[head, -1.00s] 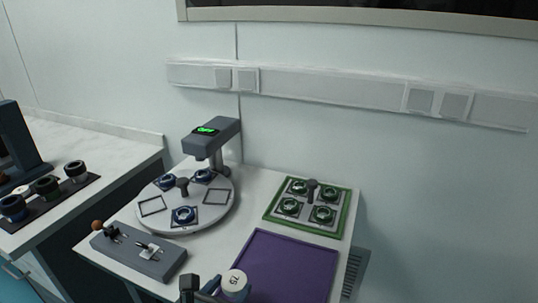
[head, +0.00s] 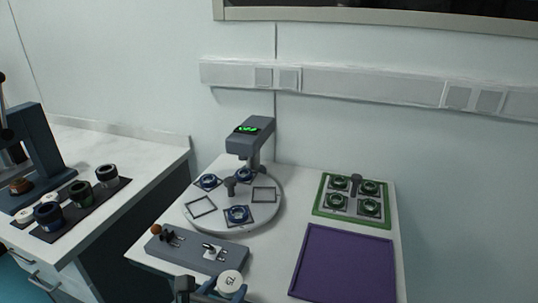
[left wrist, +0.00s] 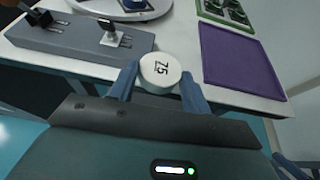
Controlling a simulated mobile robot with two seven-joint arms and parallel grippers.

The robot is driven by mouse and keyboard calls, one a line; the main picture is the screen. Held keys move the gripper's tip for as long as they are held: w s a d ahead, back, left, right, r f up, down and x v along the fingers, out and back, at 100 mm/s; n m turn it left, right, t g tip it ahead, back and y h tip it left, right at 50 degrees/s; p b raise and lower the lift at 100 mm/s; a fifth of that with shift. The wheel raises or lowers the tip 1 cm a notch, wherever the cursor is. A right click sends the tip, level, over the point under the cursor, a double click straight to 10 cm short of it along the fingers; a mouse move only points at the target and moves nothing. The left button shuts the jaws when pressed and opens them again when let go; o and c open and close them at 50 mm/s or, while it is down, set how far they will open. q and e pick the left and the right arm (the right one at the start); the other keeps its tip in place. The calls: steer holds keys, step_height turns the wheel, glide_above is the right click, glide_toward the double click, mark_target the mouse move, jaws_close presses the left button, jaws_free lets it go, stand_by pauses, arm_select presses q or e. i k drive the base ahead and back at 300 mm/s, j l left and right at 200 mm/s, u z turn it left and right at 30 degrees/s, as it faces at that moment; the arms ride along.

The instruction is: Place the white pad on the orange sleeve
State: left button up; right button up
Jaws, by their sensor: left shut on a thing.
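My left gripper (head: 213,288) is shut on a round white piece (head: 230,282) marked 75, low in the head view. In the left wrist view the white piece (left wrist: 160,70) sits between the two blue fingertips (left wrist: 159,86), above the near edge of the table. I take it for the white pad. I cannot pick out the orange sleeve for sure; a small brown-orange piece (head: 20,186) rests on the base of the dark stand at far left.
The left bench carries a dark mat (head: 93,206) with several dark and white-topped cylinders. The other table holds a grey control box (head: 180,254), a round turntable (head: 260,218), a green-rimmed tray (head: 317,206) and a purple mat (head: 340,262). A gap separates the tables.

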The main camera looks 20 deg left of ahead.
mark_target(18, 180)
steer(key=j, duration=0.45)
steer(key=k+j+z, duration=0.1)
steer(key=j, duration=0.35)
steer(key=k+j+z, duration=0.1)
steer(key=j, duration=0.4)
steer(key=k+j, duration=0.1)
steer(key=j, duration=0.35)
steer(key=k+j+z, duration=0.1)
steer(key=j, duration=0.35)
steer(key=k+j, duration=0.1)
steer(key=j, duration=0.85)
steer(key=k+j+z, duration=0.1)
steer(key=j, duration=0.45)
steer(key=k+j, duration=0.1)
steer(key=j, duration=0.4)
steer(key=j+z, duration=0.15)
steer(key=j, duration=0.35)
steer(key=k+j, duration=0.15)
steer(key=j, duration=0.4)
